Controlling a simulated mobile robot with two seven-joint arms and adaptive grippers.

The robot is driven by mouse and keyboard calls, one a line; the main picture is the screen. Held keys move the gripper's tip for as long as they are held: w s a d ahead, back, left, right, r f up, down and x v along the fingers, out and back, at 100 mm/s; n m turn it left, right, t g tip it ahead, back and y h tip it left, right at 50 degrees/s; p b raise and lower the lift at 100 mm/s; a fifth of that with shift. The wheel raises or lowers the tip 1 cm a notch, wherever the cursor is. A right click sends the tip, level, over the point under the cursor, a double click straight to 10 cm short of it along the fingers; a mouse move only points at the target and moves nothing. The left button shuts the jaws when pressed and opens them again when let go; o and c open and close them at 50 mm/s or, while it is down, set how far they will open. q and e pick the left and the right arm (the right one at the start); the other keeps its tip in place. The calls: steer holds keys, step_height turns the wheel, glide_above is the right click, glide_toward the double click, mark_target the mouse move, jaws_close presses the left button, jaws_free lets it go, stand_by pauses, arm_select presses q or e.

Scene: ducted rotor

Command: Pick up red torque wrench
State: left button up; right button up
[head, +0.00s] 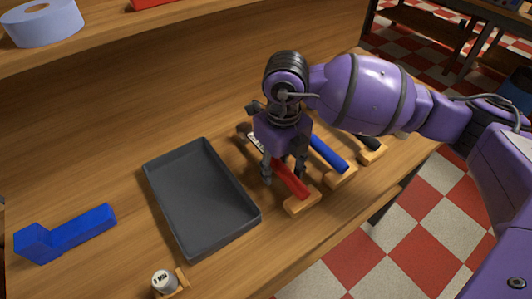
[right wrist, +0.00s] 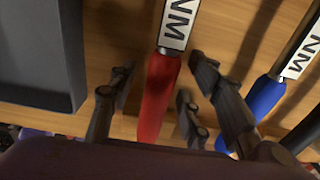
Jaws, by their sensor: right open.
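The red torque wrench (head: 291,179) lies on the wooden bench, its red handle end resting on a small wooden block (head: 302,202). My right gripper (head: 284,177) is open above the wrench, with fingers on either side of the handle. It also shows in the right wrist view (right wrist: 155,100); I see no finger closed on the handle. My gripper hides part of the wrench in the head view. My left gripper is not in view.
A blue-handled wrench (head: 328,154) and a dark-handled one (head: 368,142) lie to the right on wooden blocks. A dark grey tray (head: 158,206) is to the left, empty. A blue object (head: 68,236), a small white cylinder (head: 164,281) and a shelf holding a tape roll (head: 45,24) also show.

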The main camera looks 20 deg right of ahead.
jaws_close()
stand_by(0.3)
